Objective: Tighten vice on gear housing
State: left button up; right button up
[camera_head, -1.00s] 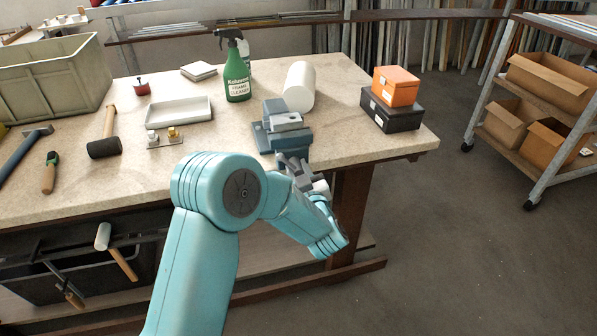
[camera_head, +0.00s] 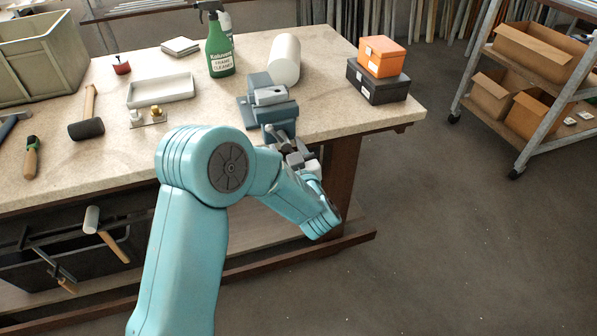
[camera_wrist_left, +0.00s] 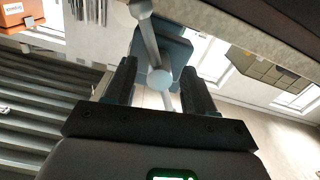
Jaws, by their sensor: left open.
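The blue-grey vice (camera_head: 279,112) is fixed at the front edge of the workbench. A grey metal block (camera_head: 270,95), apparently the gear housing, sits in its jaws. My left gripper (camera_head: 285,143) is just in front of and below the vice, partly hidden by its own arm and wrist. In the left wrist view my left gripper (camera_wrist_left: 158,88) is open, with its dark fingers apart. The vice's pale handle bar and round screw end (camera_wrist_left: 160,78) show between the fingers, with the blue vice body (camera_wrist_left: 175,50) behind. I cannot tell whether the fingers touch the bar. My right gripper is not in view.
The workbench (camera_head: 215,120) holds a white cylinder (camera_head: 285,60), a green spray bottle (camera_head: 220,50), a white tray (camera_head: 160,90), a mallet (camera_head: 87,128), and an orange box (camera_head: 382,57) on a black box (camera_head: 377,82). A shelf cart (camera_head: 530,80) stands right. The floor between is clear.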

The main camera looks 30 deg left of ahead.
pick_arm(q)
jog(key=b+v, duration=0.1)
jog(key=v, duration=1.3)
jog(key=shift+s, duration=0.25)
